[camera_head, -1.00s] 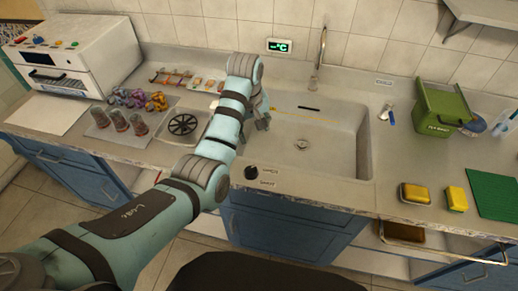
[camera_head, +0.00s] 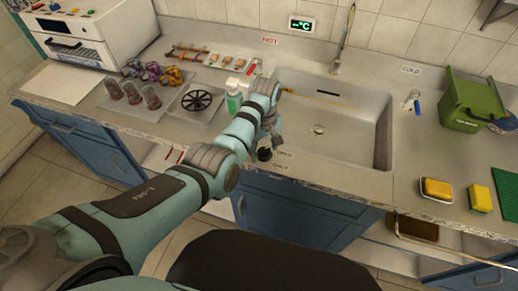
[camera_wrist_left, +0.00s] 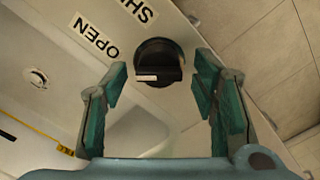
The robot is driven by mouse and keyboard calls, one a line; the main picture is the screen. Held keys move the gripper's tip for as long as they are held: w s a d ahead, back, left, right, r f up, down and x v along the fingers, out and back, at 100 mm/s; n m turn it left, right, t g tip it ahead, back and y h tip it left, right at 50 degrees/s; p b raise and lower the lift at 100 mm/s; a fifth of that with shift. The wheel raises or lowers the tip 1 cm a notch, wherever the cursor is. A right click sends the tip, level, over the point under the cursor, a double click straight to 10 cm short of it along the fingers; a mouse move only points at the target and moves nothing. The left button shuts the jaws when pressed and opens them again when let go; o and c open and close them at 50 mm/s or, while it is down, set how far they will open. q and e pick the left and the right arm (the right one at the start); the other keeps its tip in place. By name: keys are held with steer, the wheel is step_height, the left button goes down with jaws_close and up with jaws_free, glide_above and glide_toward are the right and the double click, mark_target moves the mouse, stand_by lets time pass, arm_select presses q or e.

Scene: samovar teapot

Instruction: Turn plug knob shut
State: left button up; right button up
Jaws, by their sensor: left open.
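The black plug knob (camera_head: 264,154) sits on the front rim of the sink, beside small OPEN and SHUT labels. In the left wrist view the knob (camera_wrist_left: 157,58) is round with a raised bar and a pale mark on the bar's lower left. The OPEN label (camera_wrist_left: 95,38) and the partly cut-off SHUT label (camera_wrist_left: 138,8) lie up and left of it. My left gripper (camera_head: 270,136) is open just above the knob. In the wrist view its two fingers are on either side of the knob, apart from it. My right gripper is not in view.
The sink basin (camera_head: 345,135) is empty, with a drain (camera_head: 319,129) and a yellow strip at its back left. A green and white bottle (camera_head: 234,98) stands behind my left arm. Yellow sponges (camera_head: 436,190) and a green bin (camera_head: 470,105) are at right.

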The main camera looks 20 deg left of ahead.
arm_select(q)
steer(key=shift+s+d+f, duration=0.1)
steer(key=shift+d, duration=0.05)
steer(key=c, duration=1.2)
steer(key=shift+a, duration=0.3)
steer(key=shift+d, duration=0.1)
